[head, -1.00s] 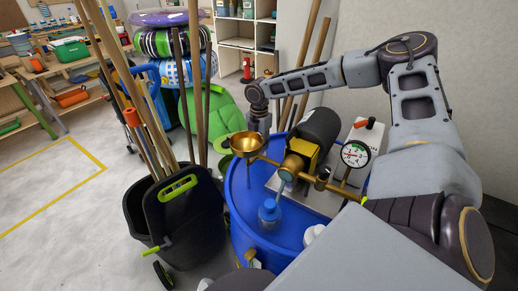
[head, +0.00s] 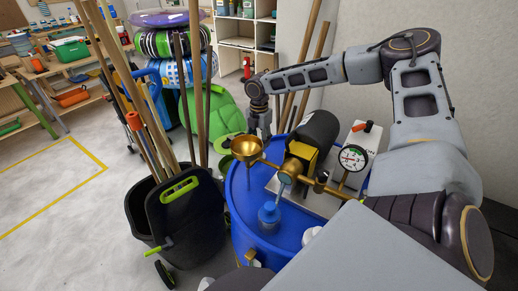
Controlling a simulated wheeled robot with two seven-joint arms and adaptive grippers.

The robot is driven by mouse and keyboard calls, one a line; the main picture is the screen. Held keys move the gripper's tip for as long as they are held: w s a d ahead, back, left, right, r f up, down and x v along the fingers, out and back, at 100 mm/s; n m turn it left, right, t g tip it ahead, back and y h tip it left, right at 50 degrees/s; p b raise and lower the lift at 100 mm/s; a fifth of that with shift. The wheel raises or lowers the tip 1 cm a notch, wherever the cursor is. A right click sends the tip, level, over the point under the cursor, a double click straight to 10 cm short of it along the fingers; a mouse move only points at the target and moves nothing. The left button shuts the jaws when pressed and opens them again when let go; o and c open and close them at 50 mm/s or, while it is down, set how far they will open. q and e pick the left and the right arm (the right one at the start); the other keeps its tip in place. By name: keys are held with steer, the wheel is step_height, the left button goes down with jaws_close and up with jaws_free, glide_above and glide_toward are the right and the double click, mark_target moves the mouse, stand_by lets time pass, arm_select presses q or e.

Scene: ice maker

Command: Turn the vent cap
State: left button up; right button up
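A blue drum (head: 237,205) stands in front of me with brass pipework above it. I cannot tell for sure which part is the vent cap. A round blue cap-like fitting (head: 269,214) sits on the drum top below a pale blue tube, and a white round piece (head: 311,235) sits nearer, partly hidden. A brass funnel (head: 247,147) is at the left end of the pipe. My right arm reaches over from the right, and its gripper (head: 260,128) points down just behind the funnel. Its fingers are small and partly hidden. My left gripper is not clearly visible.
A black motor (head: 315,133) with a yellow block, a pressure gauge (head: 353,157) and a red-topped valve (head: 365,126) stand behind the pipe. A black bin (head: 187,228) holding long wooden poles is left of the drum. Open floor lies further left.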

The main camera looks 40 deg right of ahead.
steer(key=shift+r+p, duration=0.55)
steer(key=shift+r, duration=0.35)
steer(key=shift+r+p, duration=0.35)
steer(key=shift+r, duration=0.25)
arm_select(q)
steer(key=shift+a+r, duration=1)
steer(key=shift+r, duration=0.05)
steer(key=shift+d, duration=0.1)
steer(key=shift+d, duration=0.8)
arm_select(e)
steer(key=shift+f, duration=0.1)
